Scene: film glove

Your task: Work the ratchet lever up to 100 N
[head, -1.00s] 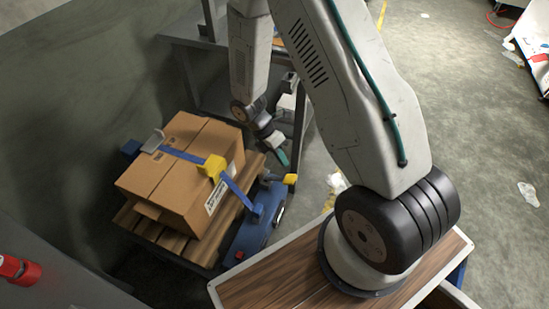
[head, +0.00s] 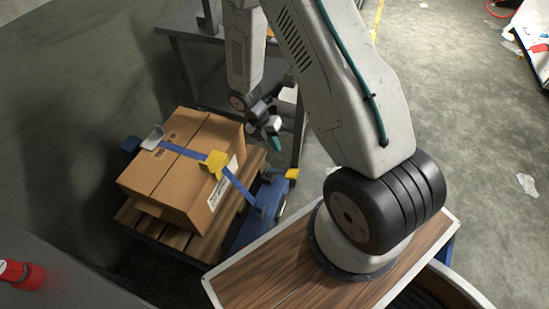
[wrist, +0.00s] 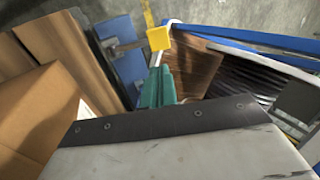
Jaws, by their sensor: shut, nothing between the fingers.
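The ratchet lever's yellow end (head: 291,174) sticks out from a blue unit (head: 250,232) beside the pallet, at the right of a strapped carton. My gripper (head: 274,146) has teal fingers, shut and empty. It hangs above and to the left of the lever end; in the wrist view its fingers (wrist: 157,90) point toward the yellow block. I cannot tell whether they touch. A small pale gauge-like patch (head: 281,209) on the blue unit is too small to read.
The carton (head: 180,165) stands on a wooden pallet (head: 145,228), with a blue strap (head: 185,152) and yellow corner piece (head: 215,163) on it. A grey table (head: 185,30) stands behind. Open floor (head: 480,110) lies right.

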